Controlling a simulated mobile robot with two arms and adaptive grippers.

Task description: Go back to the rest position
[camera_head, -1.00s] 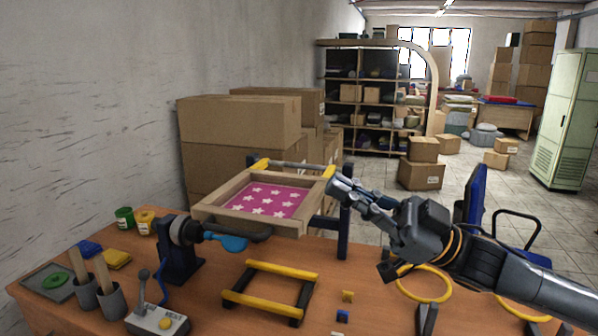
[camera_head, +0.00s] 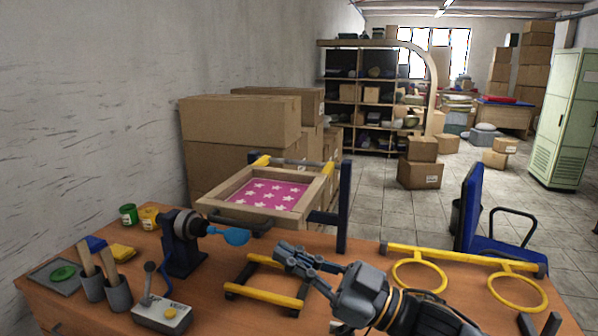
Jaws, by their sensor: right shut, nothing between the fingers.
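My right gripper (camera_head: 284,252) is shut and empty. It is low over the front right of the wooden table, in front of the yellow-and-black stand (camera_head: 262,297) and hiding part of it. Its arm comes in from the bottom right. The wooden printing frame (camera_head: 222,211) with a pink, white-starred screen (camera_head: 268,194) is tilted up on its support, farther back and apart from the gripper. A blue balloon (camera_head: 236,236) is on the dark holder (camera_head: 183,250), left of the gripper. My left gripper is not in view.
A yellow rack with two rings (camera_head: 420,276) stands at the table's right. A grey control box with a lever (camera_head: 160,315), cups with wooden-handled tools (camera_head: 118,292) and paint pots (camera_head: 128,215) are at the left. A blue chair (camera_head: 472,215) stands beyond the right edge.

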